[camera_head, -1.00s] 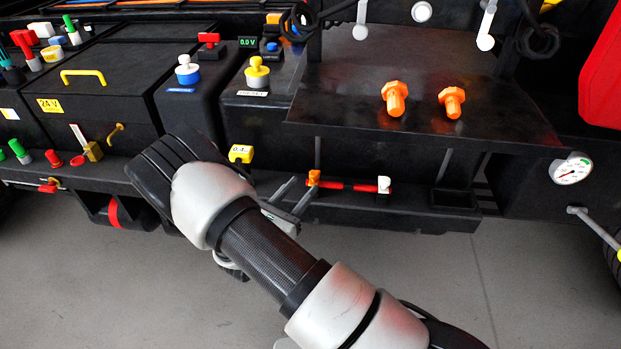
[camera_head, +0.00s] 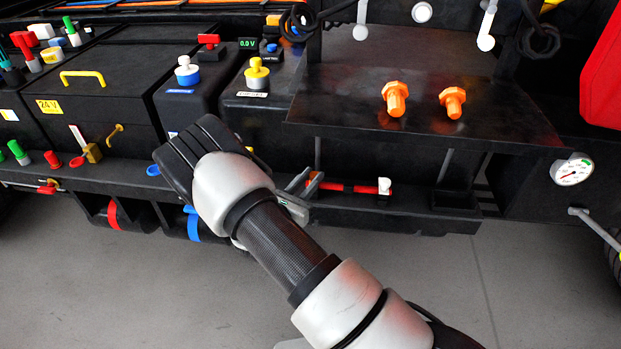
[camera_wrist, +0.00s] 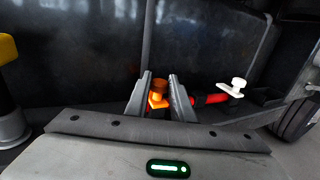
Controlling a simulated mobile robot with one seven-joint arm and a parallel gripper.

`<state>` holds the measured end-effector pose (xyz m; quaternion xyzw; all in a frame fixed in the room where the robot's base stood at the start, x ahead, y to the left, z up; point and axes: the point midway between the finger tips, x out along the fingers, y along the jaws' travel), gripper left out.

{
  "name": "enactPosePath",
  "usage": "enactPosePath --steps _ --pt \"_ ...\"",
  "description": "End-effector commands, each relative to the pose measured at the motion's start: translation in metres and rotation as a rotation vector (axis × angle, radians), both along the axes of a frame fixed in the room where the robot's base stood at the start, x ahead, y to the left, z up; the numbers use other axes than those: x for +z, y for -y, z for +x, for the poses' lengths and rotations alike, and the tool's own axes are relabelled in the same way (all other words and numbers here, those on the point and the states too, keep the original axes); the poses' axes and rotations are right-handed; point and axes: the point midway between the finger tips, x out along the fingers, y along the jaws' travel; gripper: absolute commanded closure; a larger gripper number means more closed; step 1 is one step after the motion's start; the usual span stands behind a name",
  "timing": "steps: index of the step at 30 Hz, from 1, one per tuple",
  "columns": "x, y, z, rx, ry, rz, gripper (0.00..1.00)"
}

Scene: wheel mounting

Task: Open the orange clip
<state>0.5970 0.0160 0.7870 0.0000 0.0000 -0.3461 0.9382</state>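The orange clip (camera_wrist: 158,92) stands at the left end of a red bar (camera_wrist: 213,98) in the wrist view. My gripper (camera_wrist: 160,76) is open, with one finger on each side of the clip. A narrow gap shows beside the clip, and I cannot tell whether either finger touches it. In the head view my gripper (camera_head: 308,178) is at the left end of the red bar (camera_head: 350,188), and its fingers hide the clip.
A white knob (camera_head: 384,185) sits at the bar's right end. Above is a dark shelf (camera_head: 340,100) with two orange bolts (camera_head: 396,98) (camera_head: 453,101). A yellow-topped post (camera_wrist: 8,85) stands left in the wrist view. A gauge (camera_head: 572,170) is at the right.

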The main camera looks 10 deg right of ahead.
Motion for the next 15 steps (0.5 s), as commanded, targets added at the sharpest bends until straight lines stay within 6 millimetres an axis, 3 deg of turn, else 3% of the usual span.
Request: enactPosePath --steps 15 --pt "0.019 0.002 0.007 0.0 -0.16 0.055 1.0"
